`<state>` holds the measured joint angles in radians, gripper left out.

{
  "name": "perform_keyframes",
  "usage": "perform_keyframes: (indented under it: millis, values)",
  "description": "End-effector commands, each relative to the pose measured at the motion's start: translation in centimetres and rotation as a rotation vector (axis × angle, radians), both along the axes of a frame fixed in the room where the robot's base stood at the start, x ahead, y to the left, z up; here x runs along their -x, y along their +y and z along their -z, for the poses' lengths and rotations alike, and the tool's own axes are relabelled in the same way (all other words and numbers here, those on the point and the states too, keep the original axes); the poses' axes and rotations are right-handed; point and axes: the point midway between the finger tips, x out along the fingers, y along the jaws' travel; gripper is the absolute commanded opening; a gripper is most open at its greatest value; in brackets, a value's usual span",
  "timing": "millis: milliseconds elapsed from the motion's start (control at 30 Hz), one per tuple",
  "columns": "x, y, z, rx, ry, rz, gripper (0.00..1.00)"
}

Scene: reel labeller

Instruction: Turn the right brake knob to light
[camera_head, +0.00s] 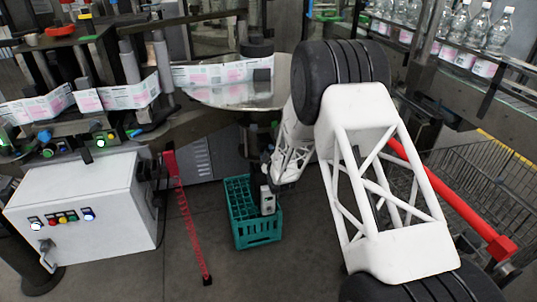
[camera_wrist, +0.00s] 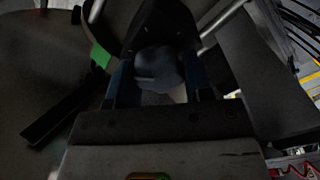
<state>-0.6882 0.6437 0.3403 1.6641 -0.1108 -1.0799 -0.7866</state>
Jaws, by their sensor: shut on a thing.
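In the wrist view, a round, dark grey knob (camera_wrist: 158,62) sits between the two fingers of my gripper (camera_wrist: 160,78). I take it to be the right brake knob. The fingers are shut on its sides. The view is dark, and I cannot make out a pointer or any brake marking, so its setting cannot be told. In the head view, my forearm reaches down below the round reel table (camera_head: 235,97). The fingers and the knob cannot be made out there.
A green crate (camera_head: 257,231) stands on the floor below my wrist. A white control box (camera_head: 85,205) with coloured buttons is at the left. Label strips (camera_head: 130,94) run across the machine. Bottles (camera_head: 478,30) stand on a conveyor at the upper right. A wire cart (camera_head: 480,170) is at the right.

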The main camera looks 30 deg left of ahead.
Motion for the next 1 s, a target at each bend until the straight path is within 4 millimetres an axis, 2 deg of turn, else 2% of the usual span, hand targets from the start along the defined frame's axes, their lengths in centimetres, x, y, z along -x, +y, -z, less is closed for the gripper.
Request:
perform_keyframes:
  millis: [100,133,267,667,1000]
  values:
    - [-0.1,-0.1,0.0,-0.001,0.001,0.001,0.23]
    - [-0.1,-0.1,0.0,-0.001,0.001,0.001,0.52]
    - [-0.1,-0.1,0.0,-0.001,0.001,0.001,0.71]
    - [0.1,-0.2,0.0,0.000,0.001,0.001,0.71]
    - [1.6,-1.7,-0.1,-0.001,0.001,0.001,0.71]
